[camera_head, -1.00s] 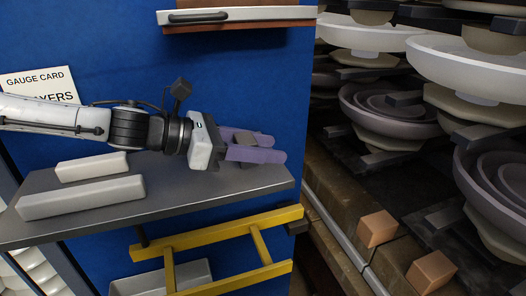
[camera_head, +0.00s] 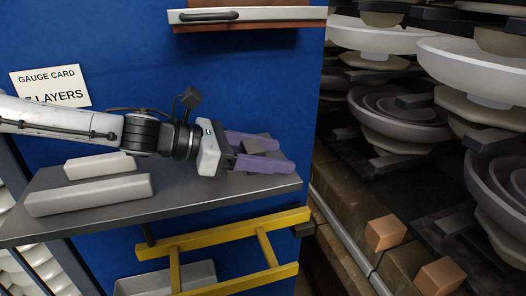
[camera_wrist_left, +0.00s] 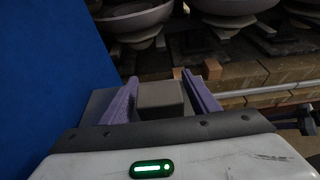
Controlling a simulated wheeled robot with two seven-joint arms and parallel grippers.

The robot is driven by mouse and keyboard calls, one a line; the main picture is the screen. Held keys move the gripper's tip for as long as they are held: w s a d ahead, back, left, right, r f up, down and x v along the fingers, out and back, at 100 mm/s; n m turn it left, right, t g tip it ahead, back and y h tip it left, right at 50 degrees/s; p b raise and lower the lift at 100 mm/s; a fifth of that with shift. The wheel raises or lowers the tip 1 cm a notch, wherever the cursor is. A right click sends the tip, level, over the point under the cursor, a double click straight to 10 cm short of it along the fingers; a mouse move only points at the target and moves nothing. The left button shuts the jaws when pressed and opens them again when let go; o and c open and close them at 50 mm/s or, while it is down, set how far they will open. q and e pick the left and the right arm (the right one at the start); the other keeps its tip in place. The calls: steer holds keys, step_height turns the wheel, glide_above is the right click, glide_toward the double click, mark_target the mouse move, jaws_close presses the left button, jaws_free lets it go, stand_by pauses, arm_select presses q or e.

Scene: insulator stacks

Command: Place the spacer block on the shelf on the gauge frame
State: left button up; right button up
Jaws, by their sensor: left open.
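The spacer block (camera_head: 261,144), a small dark grey block, is at the right end of the grey shelf (camera_head: 215,197). My left gripper (camera_head: 284,156) is open, its two purple fingers on either side of the block. The left wrist view shows the block (camera_wrist_left: 160,94) between the spread fingers, with a visible gap on the right side. Whether a finger touches it I cannot tell. The yellow gauge frame (camera_head: 218,239) sits below the shelf against the blue panel. My right gripper is not in view.
Two light grey bars (camera_head: 90,194) lie on the shelf's left part. A white ledge with a dark handle (camera_head: 247,15) is above. Insulator stacks (camera_head: 405,110) and two tan blocks (camera_head: 384,232) stand to the right. A grey tray (camera_head: 190,278) is behind the gauge frame.

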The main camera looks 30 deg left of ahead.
mark_target(245, 146)
arm_select(q)
steer(key=shift+s+r+p, duration=0.15)
steer(key=shift+r+p, duration=0.25)
steer(key=shift+p, duration=0.05)
steer(key=shift+p+v, duration=0.55)
steer(key=shift+v, duration=0.3)
steer(key=shift+s+a+r, duration=0.2)
steer(key=shift+a+r, duration=0.05)
steer(key=shift+a, duration=0.05)
steer(key=shift+p+v, duration=0.6)
steer(key=shift+v, duration=0.45)
steer(key=shift+b+v, duration=0.45)
steer(key=shift+v, duration=3.1)
